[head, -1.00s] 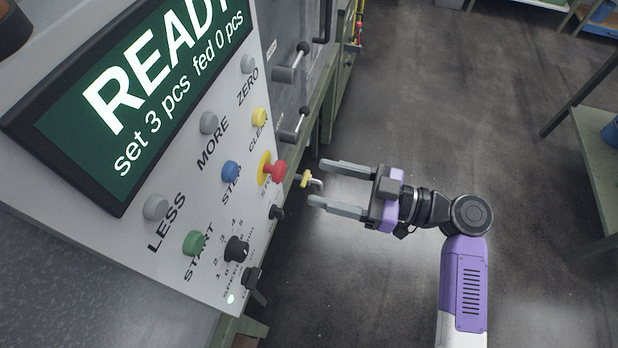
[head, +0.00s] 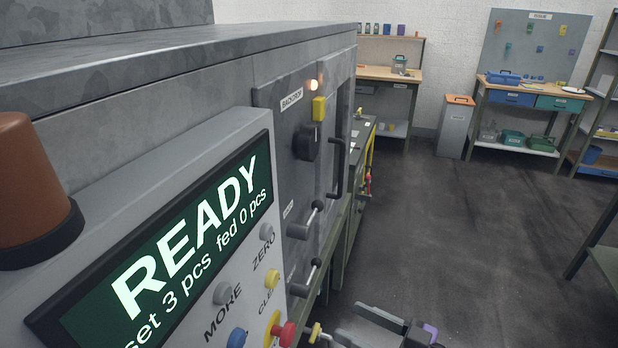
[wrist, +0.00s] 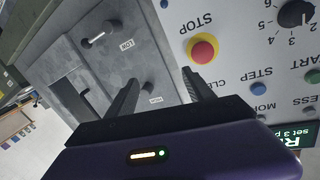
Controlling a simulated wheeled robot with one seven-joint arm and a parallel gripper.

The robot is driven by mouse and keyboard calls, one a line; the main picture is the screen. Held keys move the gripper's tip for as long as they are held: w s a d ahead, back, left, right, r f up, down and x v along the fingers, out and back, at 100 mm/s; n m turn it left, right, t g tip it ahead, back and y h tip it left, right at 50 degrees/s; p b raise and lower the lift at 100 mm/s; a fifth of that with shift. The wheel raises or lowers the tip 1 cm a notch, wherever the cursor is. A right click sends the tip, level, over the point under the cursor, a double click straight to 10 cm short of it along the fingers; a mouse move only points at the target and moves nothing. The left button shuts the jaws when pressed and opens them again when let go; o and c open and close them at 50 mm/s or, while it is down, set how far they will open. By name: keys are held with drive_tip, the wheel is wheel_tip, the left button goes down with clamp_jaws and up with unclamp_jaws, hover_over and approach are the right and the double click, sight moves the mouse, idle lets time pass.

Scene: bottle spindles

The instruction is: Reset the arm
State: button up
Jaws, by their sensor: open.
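My gripper (head: 362,337) shows only in part at the bottom edge of the head view, its grey fingers pointing left toward the control panel. In the wrist view my gripper (wrist: 165,92) is open, with nothing between its two dark fingers. The red stop button (wrist: 203,50) on its yellow ring lies past the fingertips in that view, apart from them. It also shows at the bottom of the head view (head: 284,333). The rest of my arm is out of the head view.
The control panel's screen (head: 170,262) reads READY, set 3 pcs, fed 0 pcs. Levers (head: 306,222) and a black handle (head: 337,168) stick out of the grey machine face. Workbenches (head: 530,95) and a grey bin (head: 456,127) stand at the back. The dark floor (head: 440,220) is open.

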drive_tip(key=d+f+m+t+h, duration=0.4)
drive_tip(key=d+f+m+h, duration=0.1)
drive_tip(key=d+m+h, duration=0.15)
drive_tip(key=s+d+f+m+t+h, duration=0.1)
drive_tip(key=s+d+f+m+h, duration=0.15)
drive_tip(key=s+d+h, duration=0.4)
drive_tip(key=s+a+r, duration=0.1)
drive_tip(key=s+r, duration=0.2)
drive_tip(key=s, duration=1)
drive_tip(key=s+a+r+h, duration=0.1)
drive_tip(key=s+r, duration=0.3)
drive_tip(key=s, duration=1)
drive_tip(key=shift+a+r, duration=0.2)
drive_tip(key=shift+a, duration=0.05)
